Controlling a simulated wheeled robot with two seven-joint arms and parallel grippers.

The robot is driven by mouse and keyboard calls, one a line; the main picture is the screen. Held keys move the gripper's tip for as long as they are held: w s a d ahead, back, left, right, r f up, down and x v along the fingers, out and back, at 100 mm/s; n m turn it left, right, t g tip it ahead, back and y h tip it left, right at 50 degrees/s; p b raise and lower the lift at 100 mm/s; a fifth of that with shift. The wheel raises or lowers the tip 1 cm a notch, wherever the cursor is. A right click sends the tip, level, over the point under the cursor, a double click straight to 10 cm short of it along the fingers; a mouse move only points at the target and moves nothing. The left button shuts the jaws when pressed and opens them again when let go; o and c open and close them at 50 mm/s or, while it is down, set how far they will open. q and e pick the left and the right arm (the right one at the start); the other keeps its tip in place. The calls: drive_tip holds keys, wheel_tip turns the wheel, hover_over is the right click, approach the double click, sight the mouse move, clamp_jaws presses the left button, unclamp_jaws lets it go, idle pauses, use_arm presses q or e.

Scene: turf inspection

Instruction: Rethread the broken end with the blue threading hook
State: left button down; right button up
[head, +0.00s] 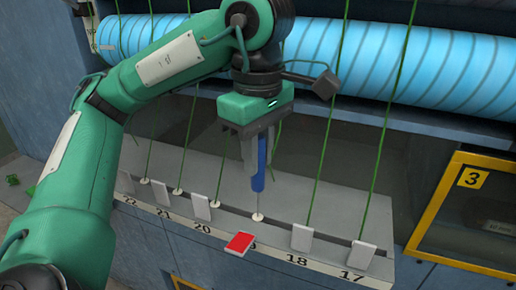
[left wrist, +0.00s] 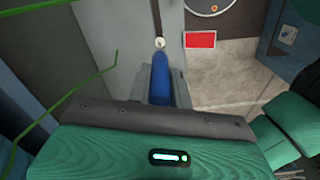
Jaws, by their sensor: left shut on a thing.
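My left gripper (head: 258,156) points down and is shut on the blue threading hook (head: 260,172), held upright by its blue handle. The thin shaft of the hook reaches down to the white eyelet (head: 258,217) beside the red tab (head: 240,242); I cannot tell whether its tip is inside. In the left wrist view the blue handle (left wrist: 161,80) sits between the fingers, in line with the eyelet (left wrist: 159,43). A loose green thread (left wrist: 117,58) bends at the left of that view; I cannot tell whether it is the broken end. My right gripper is not in view.
A grey ledge numbered 17 to 22 carries white tabs (head: 302,238) and eyelets. Taut green threads (head: 321,165) rise from it on both sides of my gripper. A blue striped roll (head: 400,58) runs behind. A yellow-framed panel (head: 473,180) marked 3 is right.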

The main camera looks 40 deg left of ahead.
use_arm(q)
drive_tip(key=shift+r+p, duration=2.2)
drive_tip(key=shift+r, duration=0.35)
